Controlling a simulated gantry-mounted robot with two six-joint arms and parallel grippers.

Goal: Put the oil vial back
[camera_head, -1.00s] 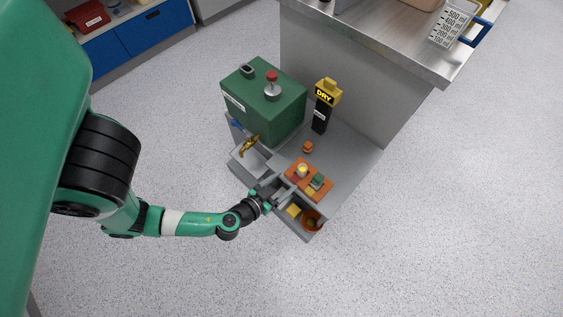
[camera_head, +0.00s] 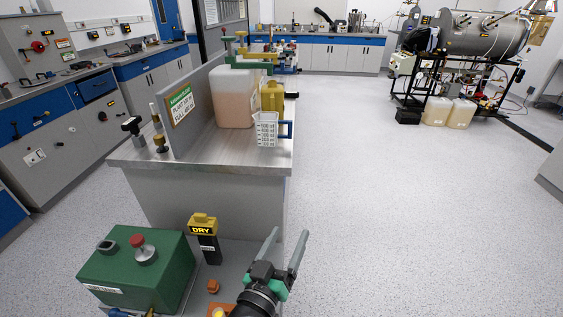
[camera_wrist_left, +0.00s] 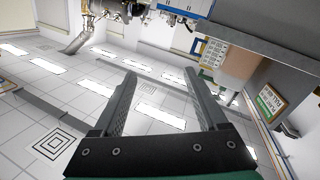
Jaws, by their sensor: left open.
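My left gripper (camera_head: 290,234) stands open above the low shelf at the bottom of the head view, right of the black post with the yellow DRY top (camera_head: 204,240). In the left wrist view its two fingers (camera_wrist_left: 160,76) are wide apart with nothing between them. I cannot make out the oil vial in either view now. Only an edge of the orange tray (camera_head: 229,309) shows at the bottom of the head view, and my arm hides much of that area. My right gripper is not in view.
A green box (camera_head: 120,268) with a red knob (camera_head: 138,241) stands left of the post. A small orange piece (camera_head: 213,286) lies near it.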

